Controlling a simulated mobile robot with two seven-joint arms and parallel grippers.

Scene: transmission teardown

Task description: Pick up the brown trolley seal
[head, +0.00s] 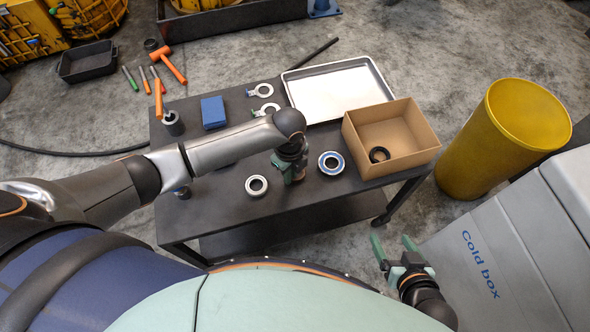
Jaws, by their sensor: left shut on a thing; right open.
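My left gripper (291,172) points down at the black trolley top (225,205), between a silver ring (248,186) and a blue-rimmed ring (323,164). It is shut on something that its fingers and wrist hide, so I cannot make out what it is. I cannot make out a brown seal anywhere on the trolley. My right gripper (393,245) is open and empty, off the trolley's front right, near the grey cold box.
A blue block (213,112) and two metal ring parts (266,109) lie further back. A yellow bin (480,150) and the cold box (510,240) stand right.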

